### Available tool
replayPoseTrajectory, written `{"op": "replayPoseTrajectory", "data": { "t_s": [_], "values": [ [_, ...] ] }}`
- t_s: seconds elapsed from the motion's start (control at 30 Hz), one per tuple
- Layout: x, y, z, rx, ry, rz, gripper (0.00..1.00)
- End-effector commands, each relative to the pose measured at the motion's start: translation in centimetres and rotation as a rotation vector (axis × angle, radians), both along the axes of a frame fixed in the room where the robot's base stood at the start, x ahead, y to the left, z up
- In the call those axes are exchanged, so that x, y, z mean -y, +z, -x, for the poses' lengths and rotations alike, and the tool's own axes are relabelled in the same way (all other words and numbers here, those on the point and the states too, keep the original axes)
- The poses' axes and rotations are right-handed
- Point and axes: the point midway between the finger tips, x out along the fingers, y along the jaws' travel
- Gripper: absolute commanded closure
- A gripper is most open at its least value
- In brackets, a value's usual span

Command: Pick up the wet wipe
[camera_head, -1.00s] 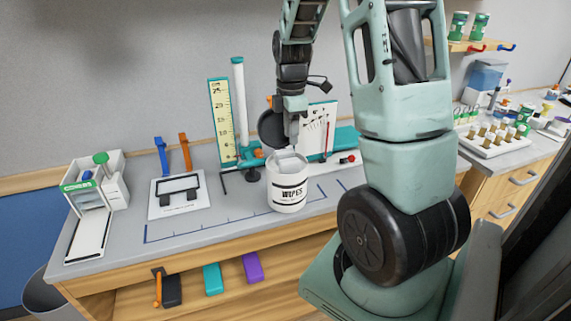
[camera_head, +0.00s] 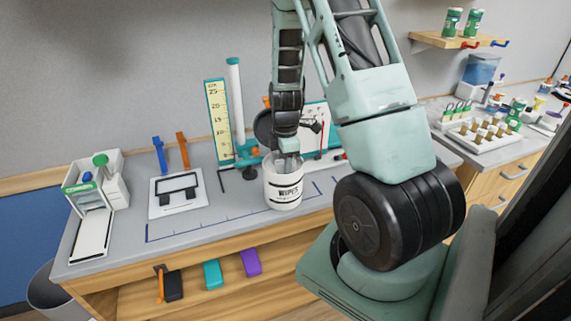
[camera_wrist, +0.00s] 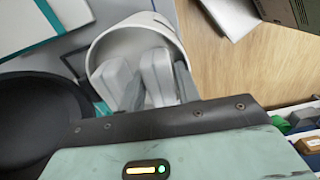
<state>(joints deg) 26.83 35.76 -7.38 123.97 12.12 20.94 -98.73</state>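The white canister labelled WIPES (camera_head: 284,192) stands upright on the grey bench, its mouth open. My gripper (camera_head: 287,156) points down at the mouth, with its tips at or inside the rim. In the wrist view, the canister's white rim (camera_wrist: 103,48) surrounds pale grey upright shapes (camera_wrist: 157,76) with a narrow gap between them. I cannot tell which of these are fingertips and which are the wet wipe.
A yellow ruler stand (camera_head: 216,115) and white column (camera_head: 236,95) stand behind the canister. Left are a white tray with a black frame (camera_head: 176,203) and a white dispenser (camera_head: 92,225). The bench front left of the canister is clear. Coloured blocks (camera_head: 212,274) line the shelf below.

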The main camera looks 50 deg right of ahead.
Motion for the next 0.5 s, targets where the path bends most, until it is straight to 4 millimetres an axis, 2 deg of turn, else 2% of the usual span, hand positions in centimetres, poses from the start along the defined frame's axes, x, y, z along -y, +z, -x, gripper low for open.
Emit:
{"op": "replayPoseTrajectory", "data": {
  "t_s": [0.17,0.2,0.3,0.5],
  "values": [
    [0.01,-0.05,-0.01,0.000,0.000,0.000,0.67],
    [0.01,-0.05,-0.01,0.000,0.000,0.000,0.70],
    [0.01,-0.03,-0.01,0.000,0.000,0.000,0.95],
    [0.01,-0.01,-0.01,0.000,0.000,0.000,0.95]
  ]
}}
